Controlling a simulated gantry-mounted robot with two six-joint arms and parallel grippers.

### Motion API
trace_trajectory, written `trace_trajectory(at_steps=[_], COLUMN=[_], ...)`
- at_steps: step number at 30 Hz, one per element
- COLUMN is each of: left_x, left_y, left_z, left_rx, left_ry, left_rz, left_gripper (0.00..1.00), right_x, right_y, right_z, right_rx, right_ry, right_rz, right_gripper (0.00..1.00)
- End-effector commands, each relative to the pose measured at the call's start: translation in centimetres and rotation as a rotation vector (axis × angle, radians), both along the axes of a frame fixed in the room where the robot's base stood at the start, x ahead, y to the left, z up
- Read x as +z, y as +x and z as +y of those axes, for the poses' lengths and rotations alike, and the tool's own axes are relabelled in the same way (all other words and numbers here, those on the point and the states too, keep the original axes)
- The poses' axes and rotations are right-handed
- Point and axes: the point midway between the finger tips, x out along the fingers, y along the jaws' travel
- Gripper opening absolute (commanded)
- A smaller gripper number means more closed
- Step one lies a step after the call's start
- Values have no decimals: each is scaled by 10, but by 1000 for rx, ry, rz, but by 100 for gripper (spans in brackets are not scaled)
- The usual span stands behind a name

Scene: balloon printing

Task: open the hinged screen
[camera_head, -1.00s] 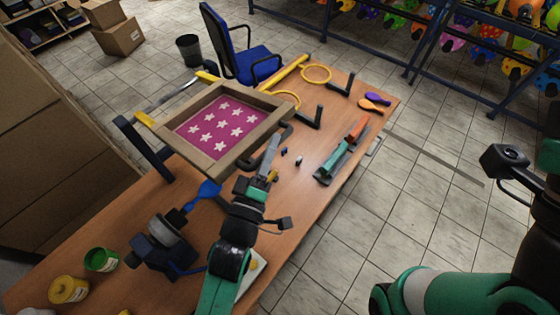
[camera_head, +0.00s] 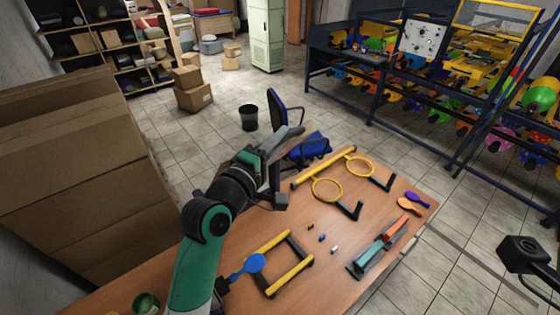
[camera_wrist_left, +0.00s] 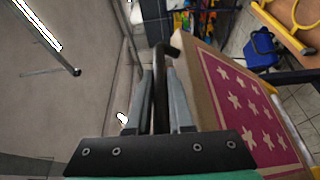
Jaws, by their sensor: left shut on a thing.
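My left gripper (camera_head: 288,142) is raised above the table's left side. In the left wrist view it (camera_wrist_left: 161,100) is shut on the screen's dark bar handle (camera_wrist_left: 161,75), with one finger on each side. The hinged screen (camera_wrist_left: 205,75) has a wooden frame and a magenta mesh with white stars (camera_wrist_left: 250,105), and fills the right of that view. It is steeply tilted up. In the head view it is mostly hidden behind my left gripper. The press base (camera_head: 266,243), with yellow and black bars, stands uncovered on the table. A blue balloon (camera_head: 247,267) lies flat at its left.
The table (camera_head: 345,262) holds yellow rings (camera_head: 327,190), a squeegee-like tool (camera_head: 384,246), small bottles (camera_head: 322,238) and two flat balloons (camera_head: 409,205) at right. Stacked cardboard boxes (camera_head: 75,190) stand left. A blue chair (camera_head: 305,145) is behind the table.

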Motion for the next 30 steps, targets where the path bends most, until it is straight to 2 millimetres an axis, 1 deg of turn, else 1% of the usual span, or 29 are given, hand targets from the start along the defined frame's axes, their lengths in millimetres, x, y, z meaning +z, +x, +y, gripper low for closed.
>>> trace_trajectory(at_steps=[2, 6, 17, 18, 19, 30], left_x=[5, 7, 6, 6, 6, 6], left_y=[5, 9, 9, 9, 9, 7], left_z=[3, 4, 5, 5, 5, 5], left_rx=[-1, -3, -3, -3, -4, -5], left_ry=[0, 1, 2, 2, 2, 2], left_rz=[-2, 0, 1, 1, 1, 2], left_gripper=[0, 0, 0, 27, 32, 32], right_x=[0, 0, 0, 0, 0, -1], right_y=[0, 0, 0, 0, 0, 0], right_z=[0, 0, 0, 0, 0, 0], right_rx=[0, 0, 0, 0, 0, 0], right_ry=[0, 0, 0, 0, 0, 0], right_rz=[0, 0, 0, 0, 0, 0], right_gripper=[0, 0, 0, 0, 0, 0])
